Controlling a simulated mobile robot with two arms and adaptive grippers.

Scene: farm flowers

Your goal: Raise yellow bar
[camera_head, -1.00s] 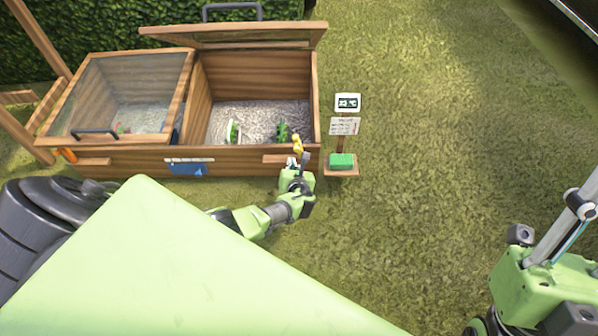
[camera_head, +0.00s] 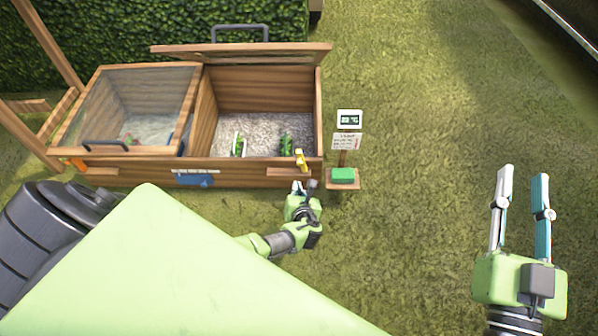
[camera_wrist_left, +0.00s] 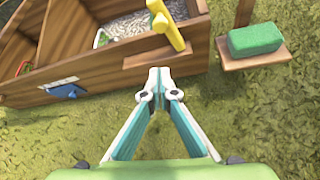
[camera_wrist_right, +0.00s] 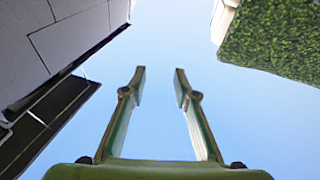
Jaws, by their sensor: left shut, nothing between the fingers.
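The yellow bar (camera_head: 300,159) stands at the front right corner of the wooden planter box, by a small wooden ledge (camera_head: 288,172). In the left wrist view the yellow bar (camera_wrist_left: 166,22) is just beyond my fingertips, apart from them. My left gripper (camera_head: 304,187) is in front of the bar; its fingertips meet, shut and empty, in the left wrist view (camera_wrist_left: 159,80). My right gripper (camera_head: 523,172) is open and empty, pointing up over the grass at the right. In the right wrist view its fingers (camera_wrist_right: 160,75) are apart against the sky.
The wooden planter box (camera_head: 135,172) has a raised lid (camera_head: 250,55) on its right half and a closed glazed lid (camera_head: 125,105) on its left. A green block (camera_head: 343,175) sits on a small shelf under signs (camera_head: 348,120). Open grass lies to the right.

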